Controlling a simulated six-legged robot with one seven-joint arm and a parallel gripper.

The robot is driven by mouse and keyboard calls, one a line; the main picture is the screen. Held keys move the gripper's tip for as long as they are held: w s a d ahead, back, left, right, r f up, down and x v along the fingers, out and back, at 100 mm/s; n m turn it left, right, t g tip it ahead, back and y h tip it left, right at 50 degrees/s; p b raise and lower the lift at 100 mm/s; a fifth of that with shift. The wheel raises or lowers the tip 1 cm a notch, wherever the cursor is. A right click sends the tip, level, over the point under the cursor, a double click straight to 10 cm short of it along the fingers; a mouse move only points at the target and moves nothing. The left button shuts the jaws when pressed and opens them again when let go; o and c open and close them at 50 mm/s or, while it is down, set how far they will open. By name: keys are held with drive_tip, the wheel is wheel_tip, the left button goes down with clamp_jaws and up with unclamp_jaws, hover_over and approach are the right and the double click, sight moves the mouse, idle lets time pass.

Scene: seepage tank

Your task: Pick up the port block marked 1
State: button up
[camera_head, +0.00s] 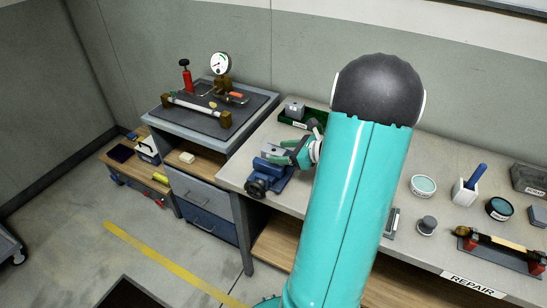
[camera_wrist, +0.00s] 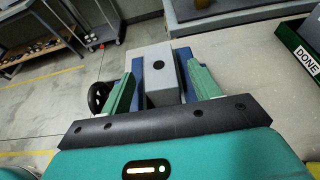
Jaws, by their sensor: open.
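A grey port block (camera_wrist: 160,73) with a dark round hole on top sits in a blue vise (camera_wrist: 183,67) on the workbench. The block (camera_head: 271,152) and vise (camera_head: 262,184) also show in the head view. No number is readable on it. My gripper (camera_wrist: 160,80) is open, with its green fingers on either side of this block; I cannot tell whether they touch it. In the head view my gripper (camera_head: 290,152) is at the vise, partly hidden by my arm. A second grey block (camera_head: 294,108) sits in the green tray (camera_head: 285,117).
The green tray (camera_wrist: 300,42) reads DONE. A lower test bench with a gauge (camera_head: 221,63) stands left. My arm hides the bench's middle.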

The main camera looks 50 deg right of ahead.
drive_tip(key=shift+x, duration=0.95)
drive_tip(key=c, duration=1.2)
drive_tip(key=shift+r, duration=0.1)
